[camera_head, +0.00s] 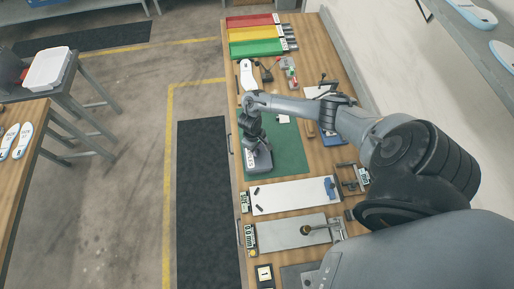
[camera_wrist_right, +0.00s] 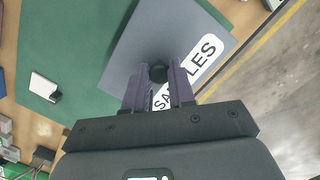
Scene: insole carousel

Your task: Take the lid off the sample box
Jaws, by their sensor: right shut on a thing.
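The sample box (camera_head: 260,164) is grey and stands on the green mat (camera_head: 289,153) near the bench's left edge in the head view. In the right wrist view its grey lid (camera_wrist_right: 150,35) shows a white label reading "SAMPLES", partly hidden by a finger. My right gripper (camera_wrist_right: 159,80) is above the lid, its two fingers shut on the small dark round knob (camera_wrist_right: 158,73) at the lid's middle. In the head view my right gripper (camera_head: 252,136) hides part of the box. I cannot tell if the lid is apart from the box. My left gripper is not in view.
A small white block (camera_wrist_right: 44,87) lies on the mat beside the box. Red, yellow and green trays (camera_head: 256,48) are at the far end. The floor mat (camera_head: 203,200) lies left of the bench.

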